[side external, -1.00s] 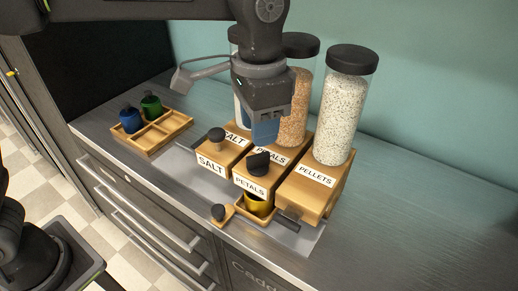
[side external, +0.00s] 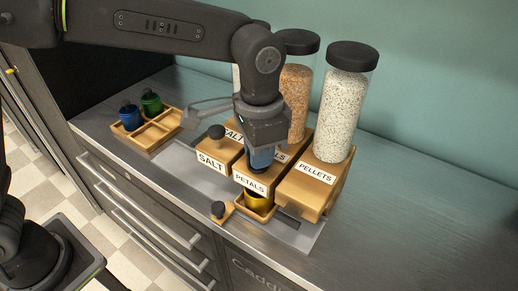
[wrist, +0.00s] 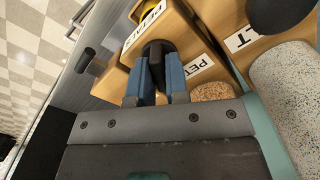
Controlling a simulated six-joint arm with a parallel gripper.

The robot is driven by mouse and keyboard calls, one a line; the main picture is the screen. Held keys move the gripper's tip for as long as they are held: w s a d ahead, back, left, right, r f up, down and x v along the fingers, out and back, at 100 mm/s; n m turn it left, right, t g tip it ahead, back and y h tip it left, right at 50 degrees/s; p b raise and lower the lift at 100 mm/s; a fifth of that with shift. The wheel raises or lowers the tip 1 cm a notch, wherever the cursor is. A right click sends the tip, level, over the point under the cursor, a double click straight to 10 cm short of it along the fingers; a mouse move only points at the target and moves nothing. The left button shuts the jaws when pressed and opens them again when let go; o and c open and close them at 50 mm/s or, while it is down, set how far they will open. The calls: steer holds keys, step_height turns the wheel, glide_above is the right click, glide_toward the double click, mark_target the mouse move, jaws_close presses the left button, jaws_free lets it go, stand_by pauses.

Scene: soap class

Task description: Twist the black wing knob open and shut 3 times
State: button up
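The black wing knob (wrist: 157,47) is on the sloped front of the wooden PETALS box (side external: 238,178). In the wrist view it sits between my two blue fingertips. My gripper (side external: 262,160) is lowered onto it from above and hides it in the side view. The fingers stand apart, one on each side of the knob; whether they press on it cannot be told. A gold cup (side external: 257,201) stands in the opening under the PETALS box.
The SALT box (side external: 215,155) with its own dark knob stands close on the left, the PELLETS box (side external: 313,180) on the right. Tall jars, including a white-pellet jar (side external: 340,115), rise behind. A wooden tray (side external: 160,137) with blue and green cups is at left.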

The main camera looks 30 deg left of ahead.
jaws_close()
steer(key=shift+n, duration=0.4)
steer(key=n, duration=0.5)
steer(key=shift+n, duration=0.4)
steer(key=n, duration=0.3)
steer(key=shift+n, duration=0.3)
steer(key=shift+a+n, duration=0.1)
steer(key=shift+n, duration=1.7)
steer(key=shift+o, duration=2.2)
jaws_free()
